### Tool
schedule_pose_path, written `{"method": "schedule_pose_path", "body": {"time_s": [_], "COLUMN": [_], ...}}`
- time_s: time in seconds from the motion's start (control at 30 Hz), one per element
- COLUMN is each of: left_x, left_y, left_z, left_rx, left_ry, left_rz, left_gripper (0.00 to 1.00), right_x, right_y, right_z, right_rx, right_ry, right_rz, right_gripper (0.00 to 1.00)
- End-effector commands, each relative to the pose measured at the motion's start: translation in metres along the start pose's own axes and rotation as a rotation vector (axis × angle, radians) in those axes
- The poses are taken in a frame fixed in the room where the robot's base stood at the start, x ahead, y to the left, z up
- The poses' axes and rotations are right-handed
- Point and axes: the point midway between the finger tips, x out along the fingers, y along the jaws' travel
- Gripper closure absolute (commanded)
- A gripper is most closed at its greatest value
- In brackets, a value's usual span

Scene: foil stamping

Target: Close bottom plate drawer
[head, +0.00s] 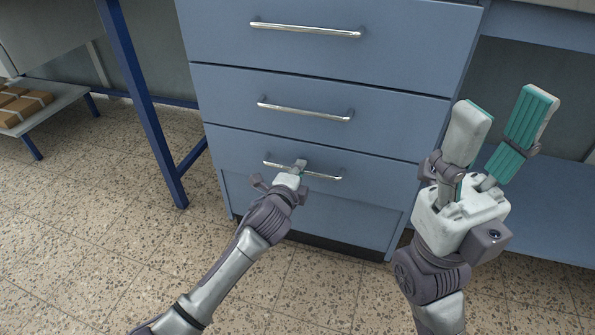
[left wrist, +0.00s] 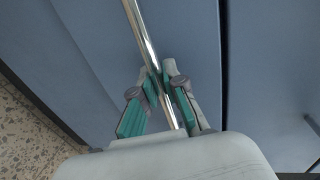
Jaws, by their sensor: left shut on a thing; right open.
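The bottom drawer (head: 235,150) is the lowest blue front with a handle on the cabinet; it looks nearly flush, and I cannot tell whether a small gap remains. Its chrome bar handle (head: 325,177) runs across the front. My left gripper (head: 298,170) is at the middle of this handle. In the left wrist view its two teal-padded fingers (left wrist: 168,88) are shut around the bar (left wrist: 142,30), with blue drawer front behind. My right gripper (head: 508,112) is open and empty, raised in front of the cabinet's right side.
Two more drawers with handles (head: 305,30) (head: 305,109) sit above and look closed. A blue table leg (head: 150,110) stands left of the cabinet. A low shelf with boxes (head: 22,108) is at far left. Speckled floor (head: 90,220) in front is clear.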

Motion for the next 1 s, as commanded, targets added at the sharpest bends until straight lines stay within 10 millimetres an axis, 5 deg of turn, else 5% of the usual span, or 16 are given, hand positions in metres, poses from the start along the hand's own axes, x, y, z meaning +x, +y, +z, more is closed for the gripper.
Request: {"method": "schedule_pose_path", "body": {"time_s": [0.17, 0.57, 1.0], "left_x": [0.001, -0.005, -0.089], "left_y": [-0.003, -0.002, -0.001], "left_z": [0.002, 0.001, 0.001], "left_rx": [0.000, 0.000, 0.001], "left_ry": [-0.002, -0.001, 0.000], "left_rz": [-0.005, -0.004, -0.003], "left_gripper": [0.63, 0.63, 0.63], "right_x": [0.000, 0.001, 0.001], "right_y": [0.000, 0.000, 0.000], "right_z": [0.000, -0.001, -0.001], "right_rx": [0.000, -0.002, -0.001], "right_ry": [-0.001, 0.007, 0.005], "right_rz": [0.000, -0.001, -0.001], "right_gripper": [0.46, 0.46, 0.46]}}
